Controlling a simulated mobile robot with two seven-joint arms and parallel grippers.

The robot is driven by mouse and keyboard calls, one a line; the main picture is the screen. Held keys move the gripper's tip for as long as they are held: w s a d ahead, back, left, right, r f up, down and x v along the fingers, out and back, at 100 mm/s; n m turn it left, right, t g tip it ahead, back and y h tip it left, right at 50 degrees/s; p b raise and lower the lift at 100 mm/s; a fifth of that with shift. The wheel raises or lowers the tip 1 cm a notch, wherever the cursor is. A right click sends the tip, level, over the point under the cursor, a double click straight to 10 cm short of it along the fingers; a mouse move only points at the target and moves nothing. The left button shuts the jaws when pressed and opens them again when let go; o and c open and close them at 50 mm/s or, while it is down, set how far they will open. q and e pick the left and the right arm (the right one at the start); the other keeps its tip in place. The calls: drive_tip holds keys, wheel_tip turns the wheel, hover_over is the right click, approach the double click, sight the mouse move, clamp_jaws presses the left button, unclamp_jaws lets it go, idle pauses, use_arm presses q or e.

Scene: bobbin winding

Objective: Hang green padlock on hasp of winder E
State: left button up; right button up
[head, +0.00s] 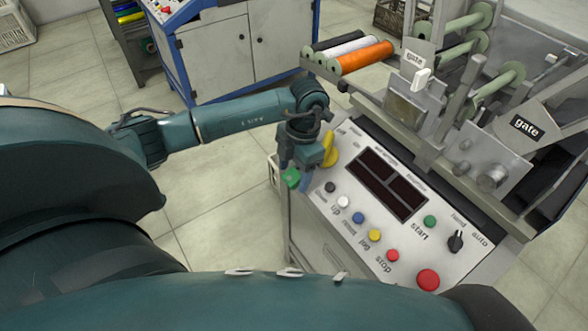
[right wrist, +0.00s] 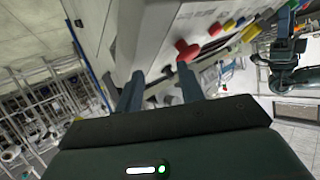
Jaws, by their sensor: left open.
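A small green object, which looks like the green padlock (head: 291,178), shows at the left edge of the winder's control panel (head: 333,185) in the head view. My left gripper (head: 297,173) is right at it, pointing down, with its fingers open. The gripper hides part of the padlock and the panel edge, so I cannot tell whether the padlock is on a hasp. A yellow part (head: 330,149) stands just right of the gripper. My right gripper (right wrist: 160,72) is open and empty in the right wrist view.
The panel carries several coloured buttons, a red stop knob (head: 428,279) and a dark display (head: 386,184). Rollers and gate plates (head: 527,126) rise behind it. A blue-framed cabinet (head: 237,45) stands at the back.

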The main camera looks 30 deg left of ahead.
drive_tip(key=shift+s+f, duration=0.35)
drive_tip(key=shift+f, duration=0.1)
use_arm(q)
wheel_tip(320, 180, up, 13)
drive_tip(key=w+p, duration=0.1)
drive_tip(key=w, duration=0.1)
drive_tip(key=shift+d+p, duration=0.35)
drive_tip(key=shift+d, duration=0.1)
use_arm(e)
wheel_tip(320, 180, up, 8)
drive_tip(key=d+t, duration=0.1)
drive_tip(key=shift+s+d+f, duration=0.2)
drive_tip(key=shift+s, duration=0.05)
